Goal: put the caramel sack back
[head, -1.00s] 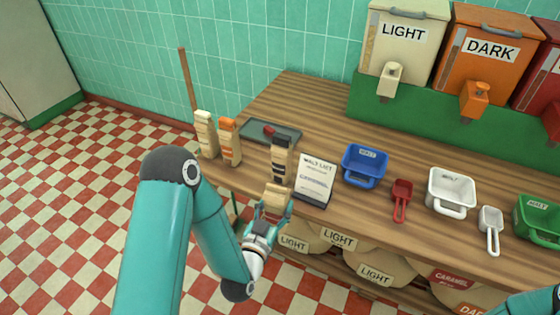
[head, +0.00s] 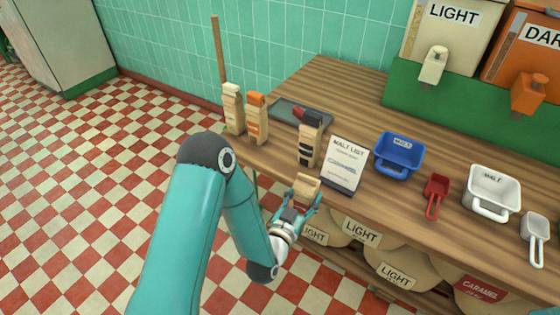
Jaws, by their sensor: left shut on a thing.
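My left gripper (head: 298,203) is shut on a small tan block-like thing (head: 306,186) at the front edge of the wooden table. The fingers are at its sides and its lower part is hidden, so I cannot tell what it is. A sack with a red CARAMEL label (head: 480,289) lies low at the right, under the tabletop, partly cut off by the picture's lower edge. Sacks labelled LIGHT (head: 360,233) lie on the shelf to its left. My right gripper is out of view.
On the table (head: 345,85) stand tan packets with white (head: 233,110), orange (head: 257,120) and black (head: 309,145) markings. A MALT LIST card (head: 343,165), blue tub (head: 399,155), red scoop (head: 436,195) and white tub (head: 492,192) stand rightward. Checkered floor at left is clear.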

